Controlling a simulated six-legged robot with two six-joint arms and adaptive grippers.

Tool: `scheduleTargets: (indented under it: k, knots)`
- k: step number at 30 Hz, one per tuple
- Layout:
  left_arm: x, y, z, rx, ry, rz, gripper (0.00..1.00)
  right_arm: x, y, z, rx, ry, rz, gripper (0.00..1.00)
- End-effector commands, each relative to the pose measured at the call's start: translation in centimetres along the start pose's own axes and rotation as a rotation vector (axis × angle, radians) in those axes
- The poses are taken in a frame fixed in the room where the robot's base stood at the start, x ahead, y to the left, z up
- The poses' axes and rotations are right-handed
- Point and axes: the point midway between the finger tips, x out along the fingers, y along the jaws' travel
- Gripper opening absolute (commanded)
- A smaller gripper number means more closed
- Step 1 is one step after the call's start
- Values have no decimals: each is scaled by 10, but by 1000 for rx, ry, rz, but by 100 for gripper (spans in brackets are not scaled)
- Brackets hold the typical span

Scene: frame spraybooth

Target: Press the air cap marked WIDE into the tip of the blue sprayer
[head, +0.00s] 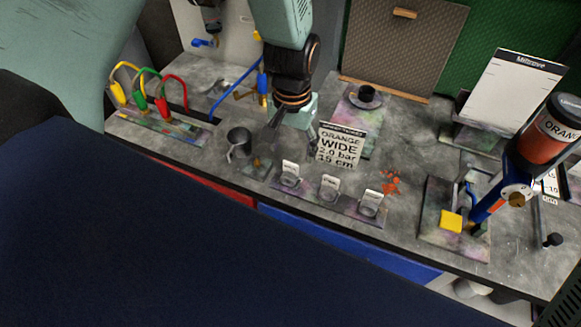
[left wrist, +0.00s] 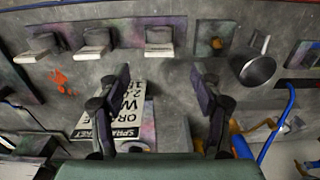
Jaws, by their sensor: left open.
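Three air caps stand in a row on a mottled rack (head: 320,203), each behind a small white tag: a left one (head: 290,180), a middle one (head: 329,194) and a right one (head: 370,209). The tags are too small to read, so I cannot tell which is WIDE. The blue sprayer (head: 487,207) with its orange paint cup (head: 545,139) sits on a stand at the right; its tip is not clear. My left gripper (left wrist: 165,92) is open and empty above the bench, behind the rack, beside the sign. My right gripper is not in view.
A sign (head: 340,147) reading ORANGE WIDE 2.0 bar 15 cm stands behind the rack, close to my left gripper. A metal mug (head: 239,143) stands left of it. Colored hoses (head: 145,90) are at the left. Orange splatter (head: 390,182) marks open bench between rack and sprayer.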

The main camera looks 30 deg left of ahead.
Motion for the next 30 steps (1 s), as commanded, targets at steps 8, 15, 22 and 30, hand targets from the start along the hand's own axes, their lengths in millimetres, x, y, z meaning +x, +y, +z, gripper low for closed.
scheduleTargets:
  k: [8,15,22,30]
  knots:
    - [25,1,7,-2,-11,-1,65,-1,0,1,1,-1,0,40]
    - [54,-3,8,-1,-12,0,65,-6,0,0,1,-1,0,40]
    - [76,-4,5,1,-8,0,65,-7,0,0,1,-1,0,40]
    - [78,-5,3,1,-7,0,64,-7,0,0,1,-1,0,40]
